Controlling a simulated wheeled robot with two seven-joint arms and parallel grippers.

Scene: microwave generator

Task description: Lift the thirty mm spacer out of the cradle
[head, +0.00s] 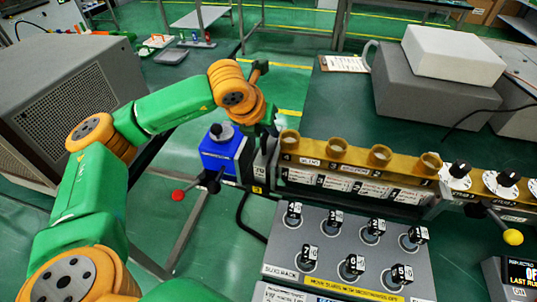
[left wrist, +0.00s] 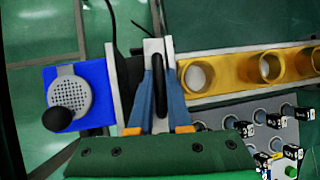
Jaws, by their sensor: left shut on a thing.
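My left gripper (head: 268,137) is above the right side of a blue unit (head: 222,152). In the left wrist view its two blue-grey fingers (left wrist: 158,75) are shut on a dark, upright, narrow part standing against a light grey plate (left wrist: 153,47). I take this to be the thirty mm spacer; a grey block (head: 261,170) with a small label shows below the gripper in the head view. The cradle around it is mostly hidden by the gripper, so I cannot tell whether the spacer is still seated. My right gripper is not in view.
An ochre rail with round sockets (head: 334,158) runs to the right of the gripper. A grey rack of numbered black-topped pieces (head: 340,262) is in front. Grey and white boxes (head: 452,55) stand behind.

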